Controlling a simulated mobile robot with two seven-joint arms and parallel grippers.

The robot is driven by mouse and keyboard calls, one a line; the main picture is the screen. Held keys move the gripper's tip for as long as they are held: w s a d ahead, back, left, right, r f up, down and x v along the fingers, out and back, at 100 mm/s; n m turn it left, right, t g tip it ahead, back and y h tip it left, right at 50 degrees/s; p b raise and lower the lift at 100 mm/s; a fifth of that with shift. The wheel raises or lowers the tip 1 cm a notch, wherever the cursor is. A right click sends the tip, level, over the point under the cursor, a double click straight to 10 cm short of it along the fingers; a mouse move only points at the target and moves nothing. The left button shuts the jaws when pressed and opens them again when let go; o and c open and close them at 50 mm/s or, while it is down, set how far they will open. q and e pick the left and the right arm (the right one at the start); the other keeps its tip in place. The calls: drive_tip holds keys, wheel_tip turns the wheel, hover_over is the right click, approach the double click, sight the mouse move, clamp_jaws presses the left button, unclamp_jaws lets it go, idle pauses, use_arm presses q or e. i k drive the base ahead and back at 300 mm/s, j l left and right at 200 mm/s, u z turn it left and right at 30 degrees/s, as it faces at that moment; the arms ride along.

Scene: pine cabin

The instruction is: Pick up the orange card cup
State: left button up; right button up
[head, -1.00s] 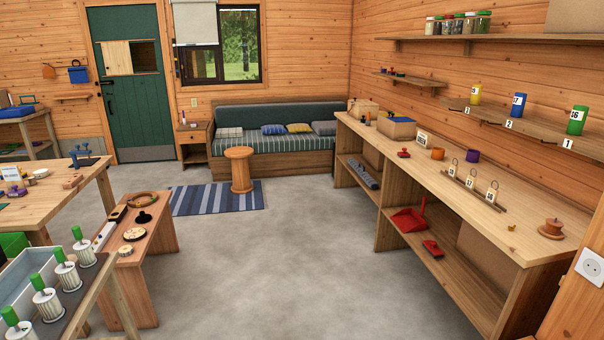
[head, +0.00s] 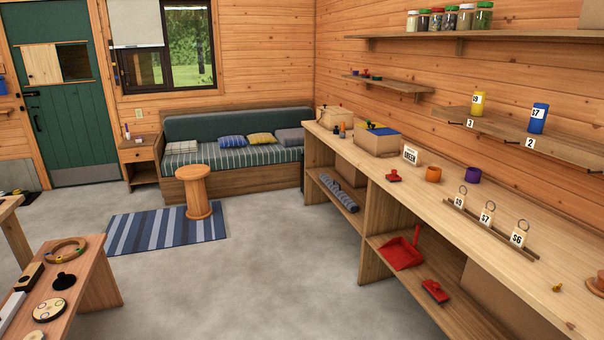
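The orange card cup (head: 433,174) stands upright on the long wooden counter (head: 400,205) along the right wall. A purple cup (head: 473,175) stands just to its right, and a small red object (head: 393,175) lies to its left. A white card sign (head: 411,155) stands behind and left of it. Neither of my grippers shows in the head view.
A low bench (head: 85,285) with round items is at the lower left. A round wooden stool (head: 193,190) stands on the striped rug (head: 165,230). A tag rack (head: 490,228) sits on the counter. The grey floor (head: 250,280) between bench and counter is clear.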

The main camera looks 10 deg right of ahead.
sight(433, 175)
drive_tip(key=i+z, duration=0.15)
drive_tip(key=i, duration=0.55)
drive_tip(key=i+j+z, duration=0.15)
drive_tip(key=i, duration=0.5)
